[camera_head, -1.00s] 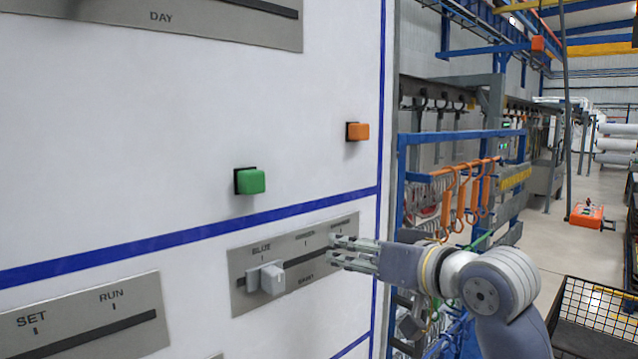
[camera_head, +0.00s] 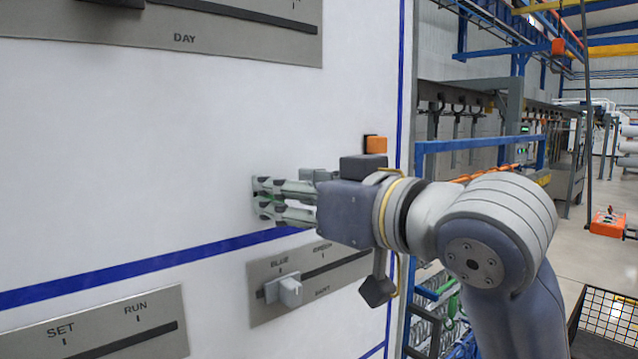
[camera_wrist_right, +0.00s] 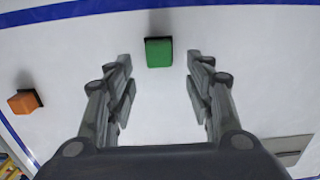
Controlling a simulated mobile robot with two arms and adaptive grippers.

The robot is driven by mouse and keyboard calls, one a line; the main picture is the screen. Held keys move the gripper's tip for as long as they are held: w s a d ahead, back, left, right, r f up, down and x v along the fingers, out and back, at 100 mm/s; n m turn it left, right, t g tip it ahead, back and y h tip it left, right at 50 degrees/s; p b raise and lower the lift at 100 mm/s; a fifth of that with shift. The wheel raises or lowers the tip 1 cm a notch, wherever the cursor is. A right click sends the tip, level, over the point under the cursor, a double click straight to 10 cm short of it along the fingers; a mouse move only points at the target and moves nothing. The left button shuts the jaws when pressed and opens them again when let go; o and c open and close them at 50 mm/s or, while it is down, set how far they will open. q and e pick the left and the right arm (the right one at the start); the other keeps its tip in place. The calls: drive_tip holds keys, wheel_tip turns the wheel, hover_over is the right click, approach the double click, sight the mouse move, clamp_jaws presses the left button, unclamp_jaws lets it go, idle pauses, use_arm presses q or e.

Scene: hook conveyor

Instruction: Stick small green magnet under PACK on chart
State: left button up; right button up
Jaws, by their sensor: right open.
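The small green magnet (camera_wrist_right: 159,52) is on the white board. In the right wrist view it lies in the gap between my fingertips, with space on both sides. I cannot tell how far past the fingertips the magnet sits. My left gripper is in neither view. No PACK label is readable.
An orange magnet (camera_head: 376,144) is on the board near its right edge. A grey slider panel (camera_head: 330,262) with a pale knob sits below the blue line. A SET/RUN panel (camera_head: 120,325) is lower left, a DAY panel (camera_head: 235,38) above. A black wire basket (camera_head: 605,310) stands right.

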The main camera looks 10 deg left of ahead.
drive_tip(key=shift+p+x, duration=0.3)
drive_tip(key=shift+x, duration=1.25)
drive_tip(key=c, duration=1.1)
drive_tip(key=o, duration=0.3)
drive_tip(key=shift+c, duration=1.2)
drive_tip(key=shift+s+d, duration=0.1)
drive_tip(key=shift+d, duration=0.1)
drive_tip(key=v, duration=0.6)
drive_tip(key=shift+s+d+f, duration=0.15)
drive_tip(key=shift+s+d, duration=0.05)
drive_tip(key=shift+d, duration=0.05)
